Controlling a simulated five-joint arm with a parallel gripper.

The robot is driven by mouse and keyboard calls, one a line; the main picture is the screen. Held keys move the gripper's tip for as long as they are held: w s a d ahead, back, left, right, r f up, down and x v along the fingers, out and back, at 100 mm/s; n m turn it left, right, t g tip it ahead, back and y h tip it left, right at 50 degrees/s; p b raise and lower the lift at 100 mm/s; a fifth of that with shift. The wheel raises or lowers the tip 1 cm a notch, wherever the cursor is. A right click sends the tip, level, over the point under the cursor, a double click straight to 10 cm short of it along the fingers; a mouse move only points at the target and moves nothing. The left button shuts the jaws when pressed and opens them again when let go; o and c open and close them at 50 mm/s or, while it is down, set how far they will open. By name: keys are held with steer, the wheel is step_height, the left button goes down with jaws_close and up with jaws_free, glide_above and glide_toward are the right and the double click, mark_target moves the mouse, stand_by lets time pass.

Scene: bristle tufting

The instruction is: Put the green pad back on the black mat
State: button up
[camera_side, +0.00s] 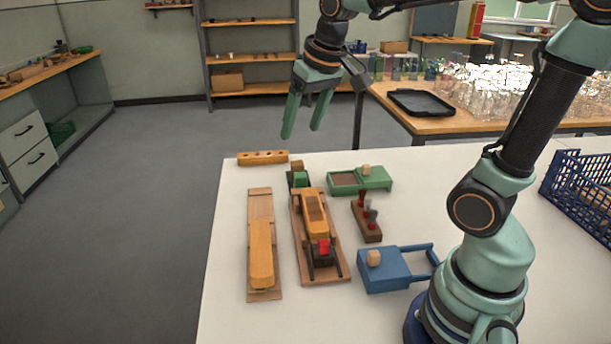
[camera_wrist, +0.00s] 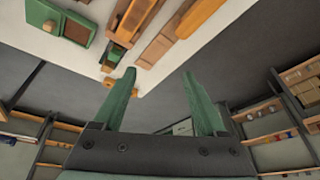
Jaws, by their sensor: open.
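A small green block (camera_side: 301,180), the closest match to a green pad, sits at the far end of the wooden board fixture, against something dark. It also shows in the wrist view (camera_wrist: 114,56). I cannot make out a separate black mat on the white table; the dark patch around the green block is too small to tell. My gripper (camera_side: 302,130) is open and empty, high above the table's far edge, fingers pointing down. In the wrist view my gripper (camera_wrist: 159,74) has its two green fingers well apart with nothing between them.
On the white table (camera_side: 230,300) are a green box (camera_side: 376,178), a blue box (camera_side: 385,272), a dark red holder (camera_side: 367,224), a wooden board with an orange block (camera_side: 261,252), and a drilled wooden bar (camera_side: 262,158). A blue crate (camera_side: 580,190) stands right. A black tray (camera_side: 421,103) lies behind.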

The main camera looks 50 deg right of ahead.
steer(key=s+a+f+n+t, duration=0.1)
steer(key=s+a+f+n, duration=0.1)
steer(key=s, duration=0.5)
steer(key=shift+s+a+f+n+t, duration=0.35)
steer(key=shift+a+f, duration=0.2)
steer(key=shift+a, duration=0.55)
